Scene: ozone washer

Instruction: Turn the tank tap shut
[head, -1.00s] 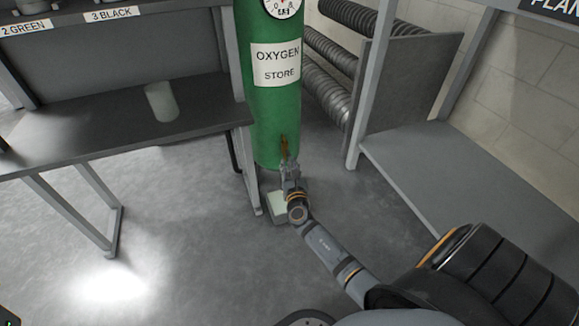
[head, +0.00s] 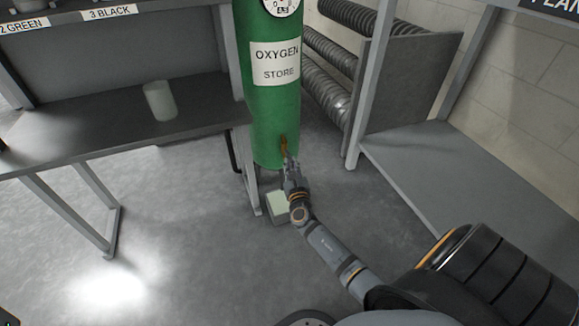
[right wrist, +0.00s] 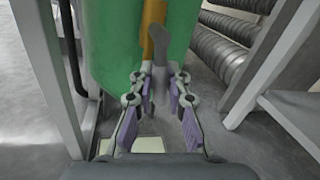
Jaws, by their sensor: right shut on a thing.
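The green tank (head: 272,115), labelled "OXYGEN STORE", stands upright at the centre of the head view. A brass tap (head: 283,146) is on its lower front; its brass part (right wrist: 154,25) also shows at the top of the right wrist view. A grey lever (right wrist: 174,48) slants down from it between my right fingertips. My right gripper (head: 290,164) is shut on this lever, low by the tank; it also fills the middle of the right wrist view (right wrist: 153,88). The fingers partly hide the lever's lower end. My left gripper is not in view.
A pale green block (head: 277,207) sits on the floor just below my right gripper. A dark bench (head: 80,135) with a pale cylinder (head: 160,101) stands left. Ribbed pipes (head: 327,87) and a grey shelf (head: 450,180) are right. The floor in front is clear.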

